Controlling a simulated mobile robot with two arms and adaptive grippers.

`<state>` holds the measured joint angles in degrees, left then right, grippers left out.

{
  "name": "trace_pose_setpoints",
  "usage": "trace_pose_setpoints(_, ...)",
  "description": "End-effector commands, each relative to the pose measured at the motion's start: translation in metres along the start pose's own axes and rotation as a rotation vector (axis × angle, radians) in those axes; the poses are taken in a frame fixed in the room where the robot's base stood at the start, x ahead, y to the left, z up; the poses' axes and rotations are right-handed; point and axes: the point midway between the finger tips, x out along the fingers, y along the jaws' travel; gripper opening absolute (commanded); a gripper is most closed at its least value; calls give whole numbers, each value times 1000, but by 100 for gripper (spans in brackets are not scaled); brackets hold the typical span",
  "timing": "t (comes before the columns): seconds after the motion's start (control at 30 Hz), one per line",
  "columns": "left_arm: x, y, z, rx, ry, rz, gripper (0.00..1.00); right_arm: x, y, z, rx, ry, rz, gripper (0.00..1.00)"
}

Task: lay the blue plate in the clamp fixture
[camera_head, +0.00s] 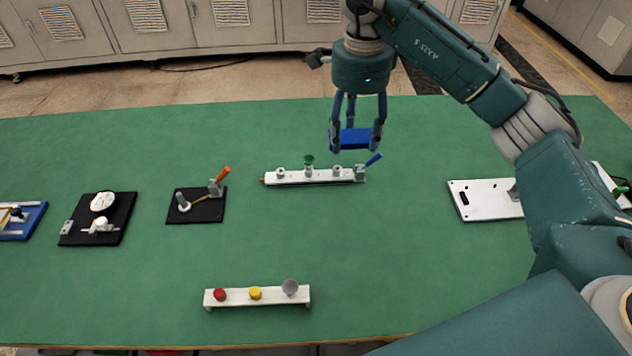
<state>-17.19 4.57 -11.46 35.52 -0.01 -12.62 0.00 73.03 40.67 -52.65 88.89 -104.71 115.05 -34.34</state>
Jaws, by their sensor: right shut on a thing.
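My right gripper (356,143) points down over the far part of the green table. It is shut on the blue plate (353,138), which it holds roughly level above the table, just behind a white bar. A black base with an orange-handled clamp (210,213) lies to the left. The white bar (318,177) carries a green knob and a blue lever at its right end. I cannot tell for sure which of these is the clamp fixture. My left gripper is not in view.
A white stand (240,298) with red, yellow and grey knobs is at the front. Another black fixture (77,226) and a blue board (31,226) are at the left. A white plate (482,207) lies right, partly behind my arm. The table's middle (330,230) is clear.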

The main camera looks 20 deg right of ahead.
Motion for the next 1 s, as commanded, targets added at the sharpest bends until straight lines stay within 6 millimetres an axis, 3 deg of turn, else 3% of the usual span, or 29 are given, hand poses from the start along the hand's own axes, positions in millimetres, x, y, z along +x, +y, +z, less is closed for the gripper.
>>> trace_pose_setpoints(0.13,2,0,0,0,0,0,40,29,1,0,23,1,8,22)
trace_pose_setpoints(0.53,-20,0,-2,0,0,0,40,128,1,-1,20,1,6,22)
trace_pose_setpoints(1.0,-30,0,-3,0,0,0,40,181,0,0,19,0,4,22)
